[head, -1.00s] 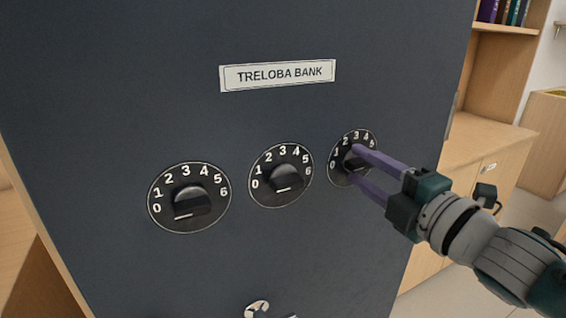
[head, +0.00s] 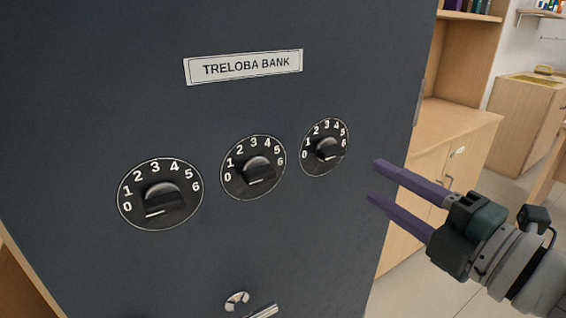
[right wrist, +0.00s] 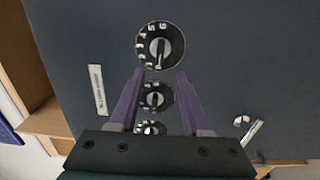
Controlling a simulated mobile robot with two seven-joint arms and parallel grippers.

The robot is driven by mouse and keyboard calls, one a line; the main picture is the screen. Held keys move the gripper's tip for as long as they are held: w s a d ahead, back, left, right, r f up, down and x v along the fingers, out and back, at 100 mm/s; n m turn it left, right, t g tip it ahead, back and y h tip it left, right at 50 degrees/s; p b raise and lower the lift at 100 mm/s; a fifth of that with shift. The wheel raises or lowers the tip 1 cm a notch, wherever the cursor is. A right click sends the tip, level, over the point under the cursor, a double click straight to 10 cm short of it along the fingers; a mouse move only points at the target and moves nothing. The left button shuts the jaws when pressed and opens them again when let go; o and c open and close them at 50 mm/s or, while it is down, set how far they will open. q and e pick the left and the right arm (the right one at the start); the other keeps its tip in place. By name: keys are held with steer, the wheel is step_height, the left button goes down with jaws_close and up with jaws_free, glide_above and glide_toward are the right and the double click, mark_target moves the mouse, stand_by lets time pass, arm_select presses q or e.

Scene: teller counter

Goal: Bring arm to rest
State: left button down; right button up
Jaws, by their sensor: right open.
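My right gripper (head: 373,181) is open and empty, with two purple fingers pointing left toward the dark safe door (head: 215,110). It is apart from the door, to the right of the right dial (head: 325,148). The middle dial (head: 253,168) and left dial (head: 160,194) sit in a row with it, each black with white numbers and a knob. In the right wrist view the open fingers (right wrist: 154,75) frame the dials, with nothing between them. My left gripper is not in view.
A silver handle (head: 262,311) sticks out low on the door. A sign (head: 244,66) reading TRELOBA BANK is above the dials. Wooden cabinets (head: 455,130) stand behind at the right, with open floor (head: 420,278) below.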

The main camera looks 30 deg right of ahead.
steer(key=s+a+r+m+g+p, duration=0.45)
steer(key=s+m+g+p, duration=0.25)
steer(key=s+m, duration=0.2)
steer(key=s+a+r+m+g+p, duration=0.3)
steer(key=s+a+m+g+p, duration=0.3)
steer(key=s+m+g+p, duration=0.15)
step_height(320, 180, up, 37)
steer(key=h+p, duration=0.1)
steer(key=p, duration=3.6)
steer(key=shift+s+d, duration=0.2)
steer(key=shift+s, duration=0.1)
steer(key=shift+m, duration=0.25)
